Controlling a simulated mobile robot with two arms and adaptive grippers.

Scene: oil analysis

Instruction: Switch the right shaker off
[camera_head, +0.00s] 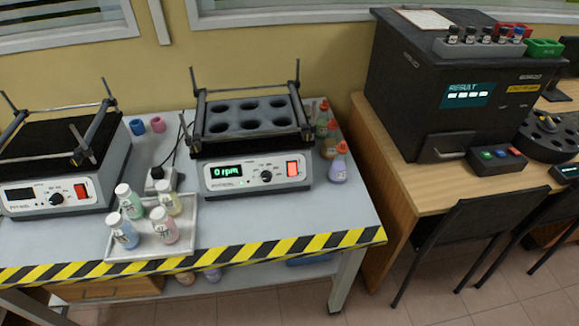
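The right shaker (254,150) stands on the grey table, with an empty holder plate with several round holes on top. Its green display (227,171) is lit and reads 0 rpm. The left shaker (60,165) has a dark display (20,194) and a red switch (80,191). Neither of my grippers is in view.
A tray (187,238) with several capped bottles stands in front, between the shakers. More bottles (338,165) stand right of the right shaker. Striped tape (250,251) marks the table's front edge. A dark analyser (440,95) and a chair (480,225) are at right.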

